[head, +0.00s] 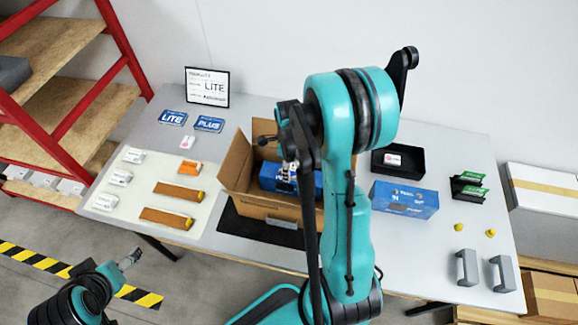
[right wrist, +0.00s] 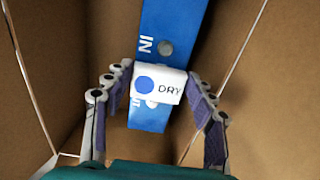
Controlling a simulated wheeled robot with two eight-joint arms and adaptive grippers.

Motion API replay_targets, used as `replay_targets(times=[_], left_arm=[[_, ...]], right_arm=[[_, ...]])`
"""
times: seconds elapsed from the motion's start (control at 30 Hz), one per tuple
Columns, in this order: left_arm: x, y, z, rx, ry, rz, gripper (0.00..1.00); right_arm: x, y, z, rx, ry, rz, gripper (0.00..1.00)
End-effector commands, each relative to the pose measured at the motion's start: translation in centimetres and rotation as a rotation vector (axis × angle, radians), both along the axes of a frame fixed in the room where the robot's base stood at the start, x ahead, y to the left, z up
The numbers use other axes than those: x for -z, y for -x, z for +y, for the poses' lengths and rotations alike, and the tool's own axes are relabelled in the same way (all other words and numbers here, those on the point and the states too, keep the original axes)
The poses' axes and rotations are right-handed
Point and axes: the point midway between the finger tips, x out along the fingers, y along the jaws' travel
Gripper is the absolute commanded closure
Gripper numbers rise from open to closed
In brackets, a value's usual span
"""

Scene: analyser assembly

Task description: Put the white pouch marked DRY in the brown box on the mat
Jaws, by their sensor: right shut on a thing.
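The white pouch marked DRY (right wrist: 172,88), with a blue dot, is between the fingers of my right gripper (right wrist: 157,80). The gripper is shut on it. In the head view my right gripper (head: 288,172) reaches down into the open brown box (head: 237,163), which stands on the dark mat (head: 258,231). A blue carton (right wrist: 150,117) lies in the box, behind the pouch in the right wrist view. Whether the pouch touches the carton is unclear. My left gripper (head: 130,259) is at the lower left, off the table; its jaw state is unclear.
Several white packs (head: 121,177) and two brown bars (head: 178,191) lie on the left. A LITE sign (head: 207,87) stands at the back. To the right are another blue carton (head: 404,200), a black tray (head: 398,160) and grey handles (head: 467,267).

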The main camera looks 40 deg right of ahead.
Motion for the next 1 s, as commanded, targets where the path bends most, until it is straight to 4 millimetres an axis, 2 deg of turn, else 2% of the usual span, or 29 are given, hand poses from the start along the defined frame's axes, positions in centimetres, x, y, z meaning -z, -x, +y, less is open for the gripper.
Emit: replay_targets(times=[1.0], left_arm=[[0.55,0.0,0.0,0.0,0.0,0.0,0.2]], right_arm=[[0.46,0.0,0.0,0.0,0.0,0.0,0.64]])
